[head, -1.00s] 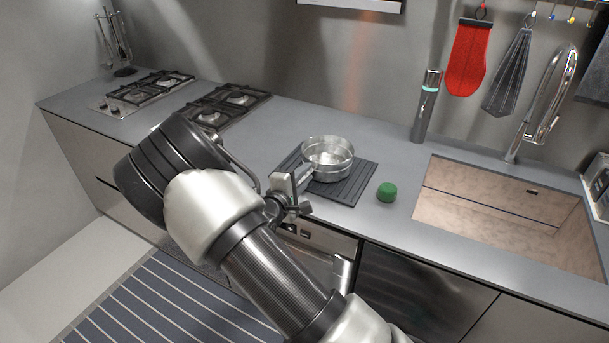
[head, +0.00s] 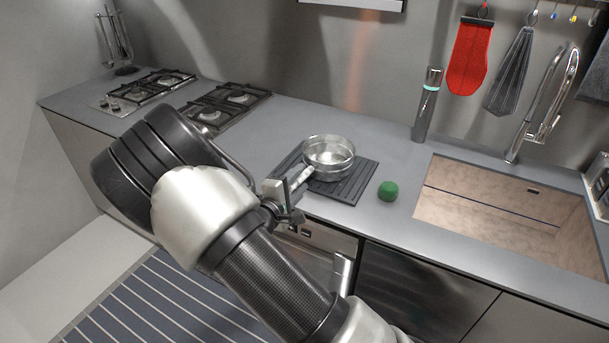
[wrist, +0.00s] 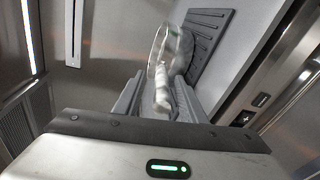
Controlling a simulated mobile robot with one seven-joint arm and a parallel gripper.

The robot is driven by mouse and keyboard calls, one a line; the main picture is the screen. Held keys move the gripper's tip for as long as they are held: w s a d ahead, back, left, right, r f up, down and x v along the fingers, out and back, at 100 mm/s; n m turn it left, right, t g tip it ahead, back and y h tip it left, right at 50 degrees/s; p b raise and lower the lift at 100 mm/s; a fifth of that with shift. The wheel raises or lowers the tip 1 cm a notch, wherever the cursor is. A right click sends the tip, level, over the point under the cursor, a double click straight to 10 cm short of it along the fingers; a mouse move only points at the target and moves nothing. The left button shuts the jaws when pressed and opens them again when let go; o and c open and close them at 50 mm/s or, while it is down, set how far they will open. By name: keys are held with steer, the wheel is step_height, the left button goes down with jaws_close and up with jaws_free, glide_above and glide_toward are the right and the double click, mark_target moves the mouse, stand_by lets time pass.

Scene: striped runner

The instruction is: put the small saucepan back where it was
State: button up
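The small saucepan (head: 329,158) is a shiny metal pan standing upright on a dark ribbed mat (head: 352,190) on the counter. Its handle points toward the front left, at my gripper (head: 284,190). In the wrist view the saucepan (wrist: 172,45) is ahead, with its handle running back between the two grey fingers of my gripper (wrist: 160,98). The fingers look open, one on each side of the handle, with gaps showing. The mat (wrist: 208,38) shows behind the pan. The handle's near end is partly hidden by my gripper in the head view.
A green round object (head: 388,191) sits right of the mat. The sink (head: 500,205) and its tap (head: 540,115) are further right. Two gas hobs (head: 228,106) are at left. A grey cylinder (head: 426,105) stands at the back. Counter between hobs and mat is clear.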

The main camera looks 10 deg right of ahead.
mark_target(292, 188)
steer(key=v, duration=0.7)
steer(key=shift+s, duration=0.1)
steer(key=s+d+r+m+g, duration=0.5)
steer(key=s+d, duration=0.3)
steer(key=s+d+r+m+g, duration=0.4)
steer(key=s+d+m+g, duration=0.15)
steer(key=s+d, duration=0.2)
steer(key=s+a+r+m+t+y, duration=0.2)
steer(key=s+a+r+y, duration=0.3)
steer(key=s+r+y, duration=0.3)
steer(key=s+r+m, duration=0.1)
steer(key=s+r, duration=0.1)
steer(key=s, duration=0.2)
steer(key=shift+a+y, duration=0.3)
steer(key=shift+a, duration=0.05)
